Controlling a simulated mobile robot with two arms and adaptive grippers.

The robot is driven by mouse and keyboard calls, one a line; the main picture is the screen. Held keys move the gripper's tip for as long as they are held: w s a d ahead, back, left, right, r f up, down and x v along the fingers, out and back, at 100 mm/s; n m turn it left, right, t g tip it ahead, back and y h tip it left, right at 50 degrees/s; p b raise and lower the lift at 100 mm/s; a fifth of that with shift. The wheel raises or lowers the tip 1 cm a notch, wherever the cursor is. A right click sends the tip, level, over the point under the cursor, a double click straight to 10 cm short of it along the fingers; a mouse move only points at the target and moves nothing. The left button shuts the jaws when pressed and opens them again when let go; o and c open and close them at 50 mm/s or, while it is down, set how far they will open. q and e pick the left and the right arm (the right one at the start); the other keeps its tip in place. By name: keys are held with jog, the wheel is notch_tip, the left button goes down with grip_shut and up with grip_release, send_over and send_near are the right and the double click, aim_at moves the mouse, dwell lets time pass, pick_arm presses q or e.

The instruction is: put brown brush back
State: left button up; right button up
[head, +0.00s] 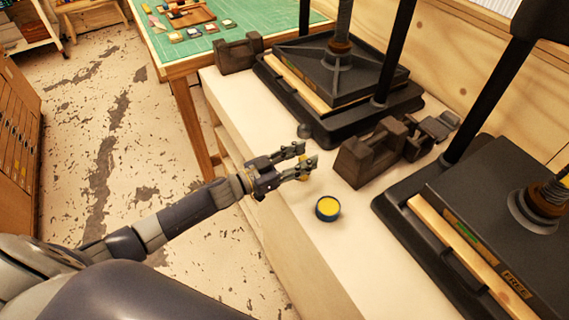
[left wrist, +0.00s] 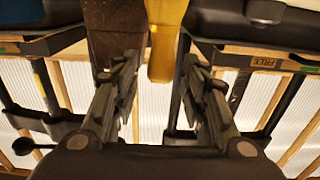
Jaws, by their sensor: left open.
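My left gripper (head: 302,161) is open above the pale bench, with its fingers pointing right. A yellow object (head: 304,173) shows partly behind the fingers. In the left wrist view a yellow upright piece (left wrist: 165,45) lies just beyond the gap between the open fingertips (left wrist: 165,75), with no finger seen closed on it. I cannot tell whether it is part of a brush. No clearly brown brush can be made out. A dark brown wooden block stand (head: 368,160) is on the bench to the right of the gripper; a brown face (left wrist: 115,30) shows left of the yellow piece in the wrist view.
A round blue tin with a yellow top (head: 328,208) stands on the bench (head: 355,255) near the gripper. Black presses (head: 335,70) stand behind and at right (head: 500,215). Another dark block (head: 238,54) is at the far end, beside a green-topped table (head: 240,18).

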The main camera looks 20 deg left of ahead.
pick_arm(q)
jog(key=b+v, duration=0.2)
jog(key=v, duration=0.9)
jog(key=shift+s+a, duration=0.25)
jog(key=shift+f, duration=0.1)
